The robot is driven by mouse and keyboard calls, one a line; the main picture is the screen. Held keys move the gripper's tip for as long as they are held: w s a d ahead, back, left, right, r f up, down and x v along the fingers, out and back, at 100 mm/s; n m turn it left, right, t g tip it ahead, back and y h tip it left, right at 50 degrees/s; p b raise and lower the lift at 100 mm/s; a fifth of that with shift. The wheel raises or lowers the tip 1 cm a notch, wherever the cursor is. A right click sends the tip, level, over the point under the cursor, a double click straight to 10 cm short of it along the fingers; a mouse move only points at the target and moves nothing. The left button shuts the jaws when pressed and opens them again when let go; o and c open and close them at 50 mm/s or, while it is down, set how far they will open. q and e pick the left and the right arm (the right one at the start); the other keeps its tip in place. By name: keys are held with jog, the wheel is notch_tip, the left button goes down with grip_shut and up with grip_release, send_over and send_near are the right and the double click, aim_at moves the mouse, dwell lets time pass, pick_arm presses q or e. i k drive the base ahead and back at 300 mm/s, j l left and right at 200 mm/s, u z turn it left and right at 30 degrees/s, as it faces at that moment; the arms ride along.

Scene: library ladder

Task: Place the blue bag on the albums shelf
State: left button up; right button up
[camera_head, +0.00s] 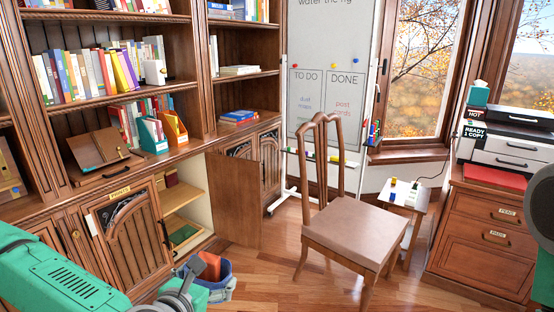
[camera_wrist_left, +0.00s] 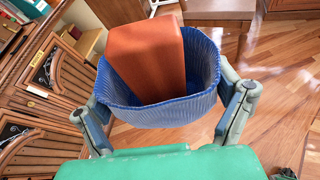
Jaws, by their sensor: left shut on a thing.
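The blue bag (camera_head: 221,290) hangs low in front of the bookcase in the head view, with an orange-brown block-like thing (camera_head: 209,266) standing in it. In the wrist view the ribbed blue bag (camera_wrist_left: 165,112) is upright and open at the top. My left gripper (camera_wrist_left: 168,120) is shut on the bag, with a finger at each side. An open cupboard (camera_head: 184,198) in the lower bookcase shows pale shelves with a few books. A small label (camera_head: 120,192) sits above the arched door to its left; I cannot read it surely. My right gripper is out of view.
An open cupboard door (camera_head: 234,200) stands out right of the opening. A wooden chair (camera_head: 345,232) stands on the floor to the right, near a whiteboard (camera_head: 330,90). The bookcase counter holds a slanted stand (camera_head: 100,152) and file boxes (camera_head: 172,127). Floor between bag and chair is clear.

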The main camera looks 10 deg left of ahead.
aim_at(171, 200)
jog(key=i+j+u, duration=0.15)
jog(key=i, duration=0.55)
jog(key=i+u, duration=0.15)
jog(key=i, duration=0.55)
jog(key=i+l+u, duration=0.15)
jog(key=i, duration=0.5)
jog(key=i+l+u, duration=0.1)
jog(key=i, duration=0.6)
